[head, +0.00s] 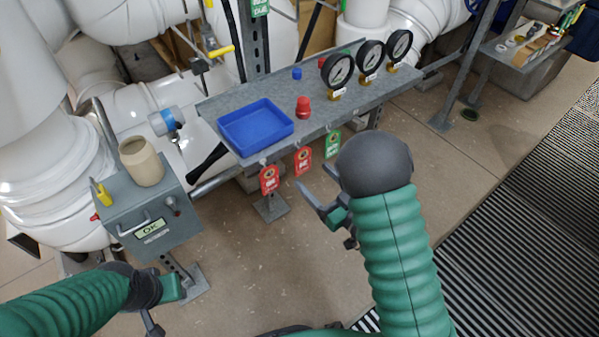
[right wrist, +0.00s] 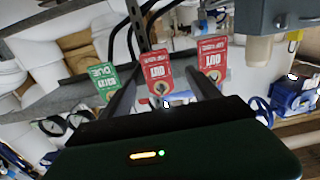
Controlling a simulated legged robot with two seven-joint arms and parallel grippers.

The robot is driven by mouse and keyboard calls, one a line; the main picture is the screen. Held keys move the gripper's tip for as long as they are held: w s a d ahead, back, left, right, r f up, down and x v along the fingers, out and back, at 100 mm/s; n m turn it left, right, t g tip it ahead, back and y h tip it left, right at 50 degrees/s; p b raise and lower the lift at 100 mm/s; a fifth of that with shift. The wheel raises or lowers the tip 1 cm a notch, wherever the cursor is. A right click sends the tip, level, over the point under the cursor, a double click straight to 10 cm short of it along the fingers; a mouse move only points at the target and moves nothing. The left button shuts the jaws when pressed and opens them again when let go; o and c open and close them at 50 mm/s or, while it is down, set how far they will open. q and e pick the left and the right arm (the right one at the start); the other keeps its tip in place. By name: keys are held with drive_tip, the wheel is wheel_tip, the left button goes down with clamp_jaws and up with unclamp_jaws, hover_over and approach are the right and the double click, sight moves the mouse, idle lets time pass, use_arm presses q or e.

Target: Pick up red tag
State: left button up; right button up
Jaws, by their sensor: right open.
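Two red tags hang from the front edge of the grey shelf, a left one (head: 268,180) and a right one (head: 303,161). A green tag (head: 333,145) hangs to their right. My right gripper (head: 316,180) is open, just in front of and below the right red tag. In the right wrist view, where the tags appear upside down, that red tag (right wrist: 156,72) shows between the open fingers (right wrist: 162,88). The other red tag (right wrist: 212,57) is by the right finger and the green tag (right wrist: 103,78) by the left one. My left gripper (head: 162,300) is low at the left, its jaws unclear.
The grey shelf (head: 360,100) holds a blue tray (head: 255,127), a red knob-like piece (head: 303,107), a small blue piece (head: 297,73) and three gauges (head: 337,70). A grey box (head: 150,215) with a beige cup (head: 141,162) stands left.

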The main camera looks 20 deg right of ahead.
sight(303, 164)
drive_tip(key=shift+w+a+f+b, duration=0.3)
drive_tip(key=shift+w+f+b, duration=0.2)
drive_tip(key=shift+w+b, duration=0.3)
drive_tip(key=shift+w+r, duration=0.2)
drive_tip(key=shift+w, duration=0.4)
drive_tip(key=shift+w+r, duration=0.15)
drive_tip(key=shift+w, duration=0.75)
drive_tip(key=b+x, duration=0.1)
drive_tip(key=x, duration=0.3)
drive_tip(key=shift+a+r+b, duration=0.2)
drive_tip(key=shift+a+b, duration=0.2)
drive_tip(key=shift+w+a+r, duration=0.1)
drive_tip(key=shift+w+a, duration=0.05)
drive_tip(key=shift+w, duration=0.25)
drive_tip(key=shift+c, duration=0.8)
drive_tip(key=shift+d, duration=0.25)
drive_tip(key=shift+c, duration=1.2)
use_arm(q)
drive_tip(key=f, duration=0.5)
drive_tip(key=shift+d, duration=0.35)
use_arm(e)
drive_tip(key=shift+a, duration=0.1)
drive_tip(key=c, duration=0.8)
